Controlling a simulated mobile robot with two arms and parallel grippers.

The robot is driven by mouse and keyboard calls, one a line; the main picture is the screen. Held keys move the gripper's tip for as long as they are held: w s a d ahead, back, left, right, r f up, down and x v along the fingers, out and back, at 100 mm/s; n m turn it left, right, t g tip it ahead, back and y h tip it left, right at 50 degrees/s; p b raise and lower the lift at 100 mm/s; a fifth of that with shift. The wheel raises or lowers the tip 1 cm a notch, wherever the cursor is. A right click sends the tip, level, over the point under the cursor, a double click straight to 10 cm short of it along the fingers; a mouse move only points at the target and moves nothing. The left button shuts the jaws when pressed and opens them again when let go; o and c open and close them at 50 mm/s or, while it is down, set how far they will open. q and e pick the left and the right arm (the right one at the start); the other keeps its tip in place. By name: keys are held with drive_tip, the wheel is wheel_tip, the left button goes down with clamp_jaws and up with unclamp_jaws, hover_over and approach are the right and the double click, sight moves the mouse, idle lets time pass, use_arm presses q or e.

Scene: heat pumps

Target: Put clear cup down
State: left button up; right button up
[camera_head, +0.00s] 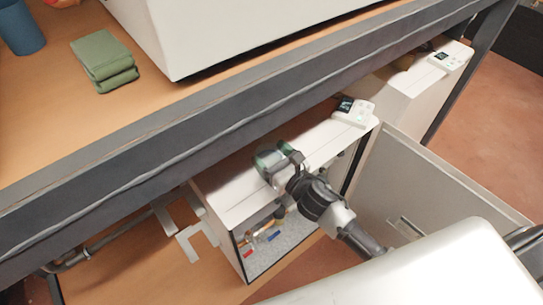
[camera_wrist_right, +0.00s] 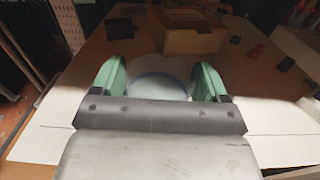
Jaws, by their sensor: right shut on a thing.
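My right gripper (camera_head: 276,160) is over the top of the white heat pump unit (camera_head: 245,185) under the bench. In the right wrist view its green-padded fingers (camera_wrist_right: 160,72) are closed on the sides of a clear cup (camera_wrist_right: 160,88). The cup is see-through, with a faint bluish rim, and the gripper's body hides its near part. In the head view the cup (camera_head: 264,158) is hard to make out between the fingers. I cannot tell whether its base touches the unit's top. My left gripper is not in view.
The workbench edge (camera_head: 120,150) runs above the unit. A control panel (camera_head: 353,111) sits on the unit's far end, and its front door (camera_head: 440,185) stands open. A folded green cloth (camera_head: 104,60) and a blue cup (camera_head: 20,28) are on the bench. A brown box (camera_wrist_right: 190,40) lies beyond.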

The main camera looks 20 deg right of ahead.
drive_tip(key=shift+f, duration=0.15)
drive_tip(key=o, duration=0.6)
drive_tip(key=shift+f, duration=0.1)
drive_tip(key=o, duration=0.5)
drive_tip(key=b+v, duration=0.2)
drive_tip(key=v, duration=1)
drive_tip(key=shift+r, duration=0.25)
